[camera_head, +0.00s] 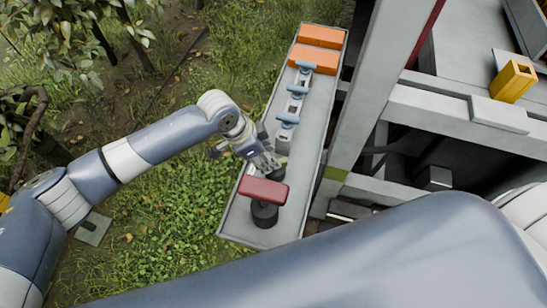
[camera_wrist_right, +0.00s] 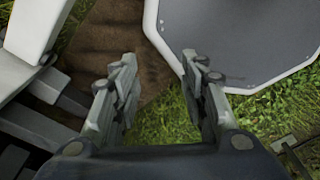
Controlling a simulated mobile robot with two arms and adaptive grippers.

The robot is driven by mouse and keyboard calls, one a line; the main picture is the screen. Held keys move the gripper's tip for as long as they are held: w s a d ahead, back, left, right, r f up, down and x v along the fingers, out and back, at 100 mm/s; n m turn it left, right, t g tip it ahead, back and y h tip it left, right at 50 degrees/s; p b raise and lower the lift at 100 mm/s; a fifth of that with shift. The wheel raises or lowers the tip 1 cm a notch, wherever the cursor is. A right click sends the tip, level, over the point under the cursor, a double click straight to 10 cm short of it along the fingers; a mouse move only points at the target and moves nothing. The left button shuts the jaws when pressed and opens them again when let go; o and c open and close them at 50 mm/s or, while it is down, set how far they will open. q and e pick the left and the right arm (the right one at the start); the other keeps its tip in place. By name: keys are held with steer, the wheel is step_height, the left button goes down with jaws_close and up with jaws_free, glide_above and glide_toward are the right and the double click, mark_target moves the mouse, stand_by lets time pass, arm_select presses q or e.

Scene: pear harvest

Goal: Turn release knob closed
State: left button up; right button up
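A control tray (camera_head: 228,222) runs through the middle of the head view. A knob with a red bar-shaped top (camera_head: 263,190) on a black round base stands near its front end. The red bar lies almost crosswise to the tray. My left gripper (camera_head: 268,163) is just behind the red bar, pointing at the tray; whether it touches anything is unclear. Its fingers are small and partly blurred into the parts behind. My right gripper (camera_wrist_right: 160,62) is open and empty in the right wrist view, above ground and grass. The right gripper does not show in the head view.
Farther up the tray are blue-topped levers (camera_head: 288,118) and two orange blocks (camera_head: 320,37). A grey metal frame post (camera_head: 355,110) stands right of the tray. A yellow block (camera_head: 512,80) is at far right. In the right wrist view a grey panel (camera_wrist_right: 240,40) is close to the right finger.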

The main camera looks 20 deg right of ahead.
mark_target(280, 172)
arm_select(q)
steer(key=x, duration=0.4)
steer(key=shift+d+f, duration=0.1)
steer(key=shift+d, duration=0.2)
jaws_close()
arm_select(e)
steer(key=shift+w+d+r, duration=0.1)
steer(key=shift+d+r, duration=0.05)
steer(key=shift+d, duration=0.35)
steer(key=shift+w+d+r, duration=0.1)
steer(key=shift+d+r, duration=0.05)
steer(key=shift+d, duration=0.3)
